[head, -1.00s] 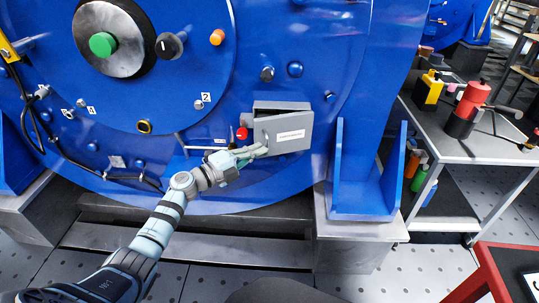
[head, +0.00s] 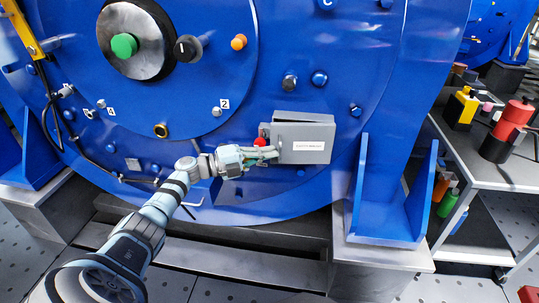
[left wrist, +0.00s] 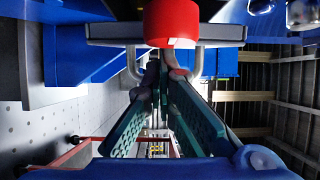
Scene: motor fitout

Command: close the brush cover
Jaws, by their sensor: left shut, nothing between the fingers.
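The brush cover (head: 303,146) is a grey box lid with a white label, on the lower right of the blue motor face. In the left wrist view, the teal fingers (left wrist: 162,75) converge below the red knob (left wrist: 172,22) and a grey edge (left wrist: 110,31). My right gripper is not in view.
Blue bolts (head: 320,78) and a black knob (head: 188,47) stick out of the motor face (head: 350,40). A blue foot bracket (head: 393,212) stands to the right. A grey side table (head: 500,176) carries red and yellow items. A grey step (head: 240,268) runs below the motor.

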